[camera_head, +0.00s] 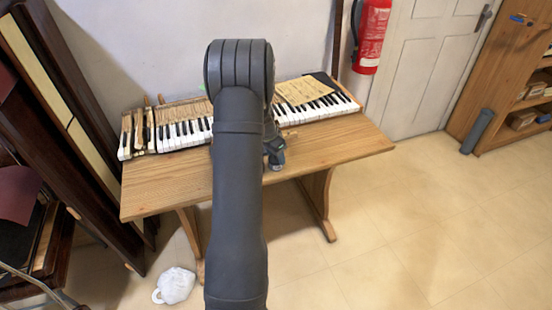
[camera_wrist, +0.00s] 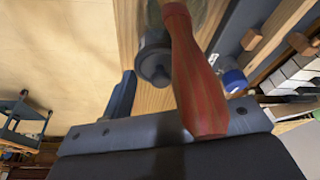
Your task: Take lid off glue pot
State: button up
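In the wrist view a red-brown wooden handle (camera_wrist: 197,85) stands up close to the camera, between my fingers. Beside it is a grey, round, knob-like part (camera_wrist: 153,62), perhaps the glue pot or its lid; I cannot tell which. A blue-and-white round item (camera_wrist: 232,79) sits to the right of the handle. My gripper (camera_head: 275,155) is over the table's front part in the head view, mostly hidden by my arm. The pot cannot be made out in the head view.
The wooden table (camera_head: 165,184) carries piano keys (camera_head: 184,132) along its back, with a paper sheet (camera_head: 303,91) on the right. A white mug-like item (camera_head: 176,286) lies on the floor. The table's right front is clear.

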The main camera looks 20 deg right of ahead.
jog(key=c, duration=0.4)
jog(key=shift+r, duration=0.1)
jog(key=shift+r, duration=0.25)
notch_tip(320, 180, up, 4)
jog(key=shift+f, duration=0.1)
jog(key=s+d+r, duration=0.6)
jog(key=s, duration=0.3)
jog(key=n+t, duration=0.1)
jog(key=n, duration=0.3)
send_over(293, 162)
jog(key=shift+y, duration=0.4)
jog(key=f, duration=1)
jog(key=shift+s+a, duration=0.3)
jog(key=shift+a, duration=0.05)
jog(key=shift+f, duration=1.9)
